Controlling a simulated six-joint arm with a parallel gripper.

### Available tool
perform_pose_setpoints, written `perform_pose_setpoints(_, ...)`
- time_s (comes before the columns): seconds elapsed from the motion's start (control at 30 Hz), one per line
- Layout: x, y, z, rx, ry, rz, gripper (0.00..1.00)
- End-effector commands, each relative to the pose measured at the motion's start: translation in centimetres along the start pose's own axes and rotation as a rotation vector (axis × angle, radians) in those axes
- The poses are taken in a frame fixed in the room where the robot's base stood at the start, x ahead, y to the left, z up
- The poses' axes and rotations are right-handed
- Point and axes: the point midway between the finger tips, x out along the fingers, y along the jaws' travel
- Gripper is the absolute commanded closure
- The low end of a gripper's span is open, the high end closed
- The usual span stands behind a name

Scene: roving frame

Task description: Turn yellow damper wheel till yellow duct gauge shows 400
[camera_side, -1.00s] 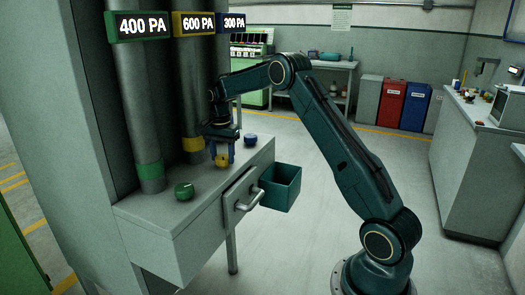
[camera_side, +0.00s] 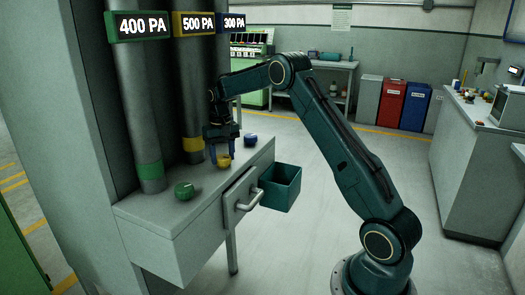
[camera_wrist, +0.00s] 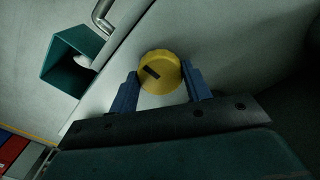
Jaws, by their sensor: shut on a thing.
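The yellow damper wheel (camera_side: 224,161) sits on the grey bench top, between the green and blue wheels. In the wrist view the yellow wheel (camera_wrist: 160,72) shows a dark slot mark on its top. My gripper (camera_side: 222,153) points down over it; in the wrist view my gripper's blue fingers (camera_wrist: 161,84) are on either side of the wheel, shut on it. The yellow duct gauge (camera_side: 194,23) at the top of the yellow-banded duct (camera_side: 193,144) reads 500 PA.
The green wheel (camera_side: 184,190) and blue wheel (camera_side: 250,140) stand either side on the bench. The green gauge (camera_side: 139,26) reads 400 PA and the blue gauge (camera_side: 232,22) 300 PA. A teal bin (camera_side: 281,187) and a drawer handle (camera_side: 250,200) are at the bench front.

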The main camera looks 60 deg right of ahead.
Motion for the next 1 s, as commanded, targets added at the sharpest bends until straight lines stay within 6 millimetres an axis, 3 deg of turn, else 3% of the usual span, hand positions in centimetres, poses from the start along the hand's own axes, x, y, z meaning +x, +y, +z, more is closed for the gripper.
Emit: perform_pose_setpoints(1.0,-0.13,0.00,-0.12,-0.909,0.006,0.002,0.75)
